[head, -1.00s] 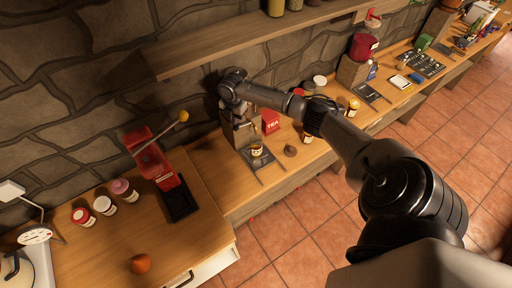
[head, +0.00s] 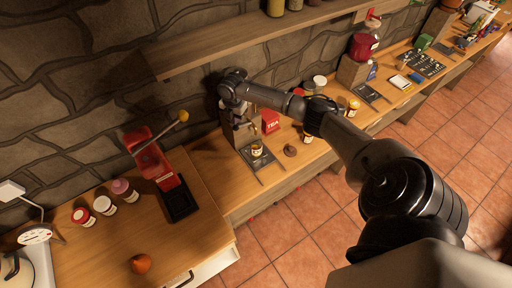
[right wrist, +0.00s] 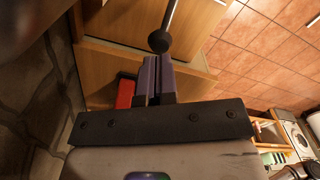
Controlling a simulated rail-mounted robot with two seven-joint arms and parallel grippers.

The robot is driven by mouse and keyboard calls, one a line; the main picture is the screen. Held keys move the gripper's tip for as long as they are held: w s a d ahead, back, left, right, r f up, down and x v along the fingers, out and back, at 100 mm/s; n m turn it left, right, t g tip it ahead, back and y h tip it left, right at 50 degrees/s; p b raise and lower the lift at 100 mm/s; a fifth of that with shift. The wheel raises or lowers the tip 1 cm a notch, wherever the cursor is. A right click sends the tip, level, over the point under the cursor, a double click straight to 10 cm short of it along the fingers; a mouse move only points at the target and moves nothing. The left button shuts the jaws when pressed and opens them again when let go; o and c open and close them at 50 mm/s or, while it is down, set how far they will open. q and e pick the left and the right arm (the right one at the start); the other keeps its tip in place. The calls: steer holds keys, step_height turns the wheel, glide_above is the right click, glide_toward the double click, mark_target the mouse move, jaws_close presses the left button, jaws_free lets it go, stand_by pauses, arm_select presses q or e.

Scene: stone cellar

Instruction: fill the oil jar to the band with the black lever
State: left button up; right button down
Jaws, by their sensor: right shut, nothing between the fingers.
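The small oil jar (head: 257,148), with a golden look and dark markings, stands on a dark tray below a dispenser (head: 243,132) on the far counter. My right arm reaches across to the dispenser, and its gripper (head: 240,118) points down there, small and partly hidden. In the right wrist view my right gripper (right wrist: 158,80) is shut and empty. The black ball of a lever (right wrist: 160,41) on a thin rod is just past the fingertips; whether they touch I cannot tell. The oil level and band are too small to read. My left gripper is not in view.
A red press (head: 157,165) with a yellow-knobbed lever stands left of the dispenser. A red tea box (head: 270,121) and a brown lump (head: 290,150) are to its right. A wooden shelf (head: 250,42) hangs above. Several small jars stand on the left counter.

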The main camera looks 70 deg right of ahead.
steer(key=shift+f, duration=0.1)
stand_by(0.4)
steer(key=shift+f, duration=0.25)
steer(key=shift+f+b, duration=0.65)
steer(key=shift+f, duration=0.2)
steer(key=shift+f+b, duration=0.8)
steer(key=shift+f, duration=0.5)
stand_by(2.5)
stand_by(0.7)
stand_by(0.7)
steer(key=shift+r+p, duration=0.45)
stand_by(0.7)
